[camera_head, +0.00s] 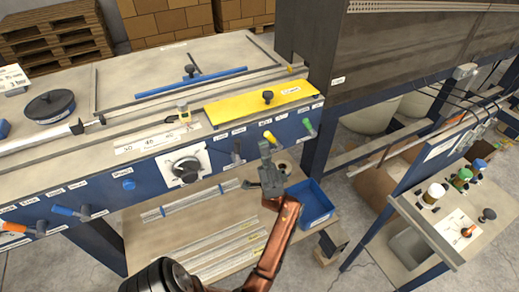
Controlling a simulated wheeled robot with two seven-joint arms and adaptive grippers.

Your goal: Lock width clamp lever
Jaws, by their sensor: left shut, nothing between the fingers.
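The blue front panel of the machine carries several levers: an orange one (14,228) and a blue one (72,211) at the left, and a dark one (237,154), a yellow one (270,137) and a green one (308,126) at the right. The labels are too small to read, so I cannot tell which is the width clamp lever. My left gripper (264,146) is shut and empty, pointing up in front of the panel just below the yellow lever. I cannot tell whether it touches it. My right gripper is not in view.
A black dial (186,170) and a blue knob (129,184) stick out of the panel. A yellow plate (262,102) and a scale (150,143) lie on top. A blue bin (314,205) stands below right. A side bench (440,222) with bottles is at the right.

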